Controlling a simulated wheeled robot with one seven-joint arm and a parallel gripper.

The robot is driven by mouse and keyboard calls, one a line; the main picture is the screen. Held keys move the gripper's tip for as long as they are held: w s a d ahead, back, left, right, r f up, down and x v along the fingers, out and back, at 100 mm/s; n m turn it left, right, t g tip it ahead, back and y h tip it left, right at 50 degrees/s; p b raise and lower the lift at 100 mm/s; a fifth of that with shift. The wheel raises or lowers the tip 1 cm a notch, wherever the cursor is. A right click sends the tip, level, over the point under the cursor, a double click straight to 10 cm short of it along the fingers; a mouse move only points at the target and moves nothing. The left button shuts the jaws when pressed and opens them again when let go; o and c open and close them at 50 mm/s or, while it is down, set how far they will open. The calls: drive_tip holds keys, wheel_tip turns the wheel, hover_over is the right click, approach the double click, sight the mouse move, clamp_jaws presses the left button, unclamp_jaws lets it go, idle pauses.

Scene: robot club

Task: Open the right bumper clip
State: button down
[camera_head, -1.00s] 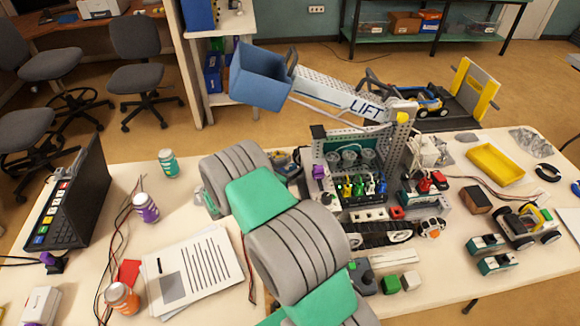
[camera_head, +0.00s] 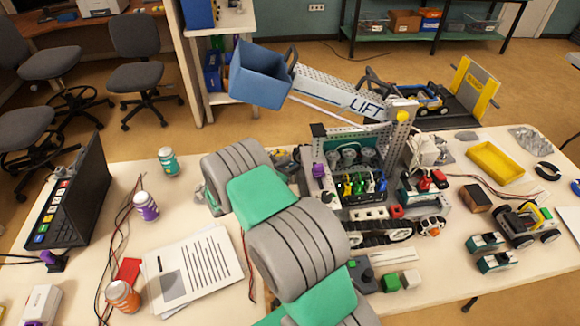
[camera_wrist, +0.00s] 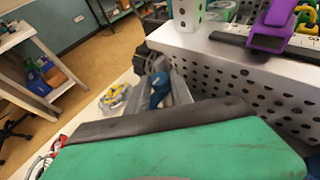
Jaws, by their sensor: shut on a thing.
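The competition robot (camera_head: 365,205) stands on the table with its lift arm raised to the left. A purple clip (camera_head: 319,171) is on its left side as pictured; a purple clip also shows at the upper right of the wrist view (camera_wrist: 277,22), on the perforated light plate. I cannot tell whether this is the right bumper clip. In the wrist view my gripper (camera_wrist: 165,122) shows as a green body with a dark edge, close beside the plate. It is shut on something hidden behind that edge. In the head view my arm hides my gripper.
The lift's blue bucket (camera_head: 262,76) overhangs the table's back edge. A yellow tray (camera_head: 495,163) and small wheeled robot (camera_head: 520,226) are at the right. A blue-and-grey object (camera_wrist: 160,88) lies beyond my gripper.

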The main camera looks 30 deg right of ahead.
drive_tip(key=g+b, duration=0.1)
drive_tip(key=b, duration=0.1)
drive_tip(key=f+m+b, duration=0.1)
drive_tip(key=b, duration=0.1)
drive_tip(key=shift+w+m+g+h, duration=0.25)
drive_tip(key=shift+m+g+h, duration=0.05)
drive_tip(key=shift+g, duration=0.1)
drive_tip(key=shift+w+m+g+b, duration=0.1)
drive_tip(key=shift+m+g+b, duration=0.5)
drive_tip(key=shift+b, duration=0.25)
drive_tip(key=shift+r+m+g+b, duration=0.3)
drive_tip(key=shift+m+g, duration=0.15)
drive_tip(key=shift+g, duration=0.15)
drive_tip(key=shift+r+m+g+b, duration=0.25)
drive_tip(key=shift+m+g, duration=0.2)
drive_tip(key=shift+g, duration=0.15)
drive_tip(key=c, duration=1.1)
unclamp_jaws()
drive_tip(key=shift+a, duration=0.1)
